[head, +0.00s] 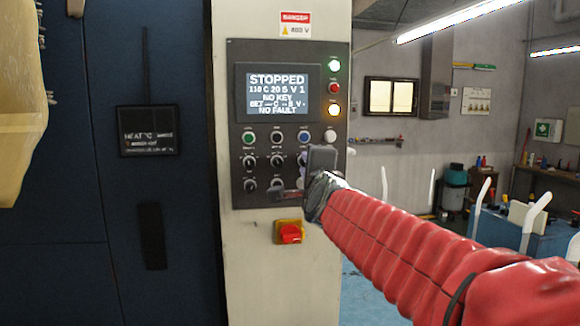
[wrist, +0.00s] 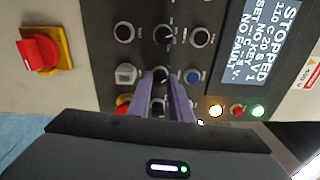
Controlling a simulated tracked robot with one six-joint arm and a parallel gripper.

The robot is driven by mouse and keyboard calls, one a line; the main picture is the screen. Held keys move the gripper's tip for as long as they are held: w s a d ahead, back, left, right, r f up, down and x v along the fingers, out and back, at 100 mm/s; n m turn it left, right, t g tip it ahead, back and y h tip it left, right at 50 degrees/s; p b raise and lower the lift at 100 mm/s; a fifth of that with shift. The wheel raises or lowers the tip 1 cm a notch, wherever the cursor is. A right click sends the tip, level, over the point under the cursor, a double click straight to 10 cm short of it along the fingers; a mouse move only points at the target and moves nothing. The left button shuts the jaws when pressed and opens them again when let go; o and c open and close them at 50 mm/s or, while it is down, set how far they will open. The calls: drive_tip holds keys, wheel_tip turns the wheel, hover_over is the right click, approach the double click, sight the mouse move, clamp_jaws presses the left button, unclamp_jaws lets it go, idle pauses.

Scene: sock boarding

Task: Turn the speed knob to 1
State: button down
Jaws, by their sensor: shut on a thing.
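The dark control panel (head: 235,120) stands upright on a pale cabinet, with rows of buttons and knobs under a display (head: 277,92). The display reads STOPPED, 110 C, 20 S, V 1, NO KEY, NO FAULT; its SET line is hard to read. My gripper (wrist: 170,88) faces the panel, its two purple fingers closed around a black knob (wrist: 160,73) in the middle row, below the blue button (wrist: 192,76). The fingers hide the knob's sides; its pointer and label are unreadable. In the head view, my gripper (head: 303,168) covers that part of the panel.
A red switch on a yellow plate (head: 290,233) sits below the panel and also shows in the wrist view (wrist: 40,52). Other knobs (head: 249,161) stand close beside the held one. A workshop with a bench (head: 550,185) lies to the right.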

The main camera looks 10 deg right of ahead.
drive_tip(key=shift+f+n, duration=0.35)
drive_tip(key=shift+n, duration=0.25)
drive_tip(key=c, duration=1.9)
unclamp_jaws()
drive_tip(key=shift+c, duration=0.2)
drive_tip(key=o, duration=0.3)
drive_tip(key=shift+r, duration=0.2)
drive_tip(key=shift+s+a+f, duration=0.1)
drive_tip(key=shift+s+f, duration=0.05)
drive_tip(key=shift+s, duration=2.15)
drive_tip(key=shift+s+a+f, duration=0.1)
drive_tip(key=shift+s, duration=2.2)
drive_tip(key=shift+s+a+f, duration=0.1)
drive_tip(key=shift+s+f, duration=0.05)
drive_tip(key=shift+s, duration=2.15)
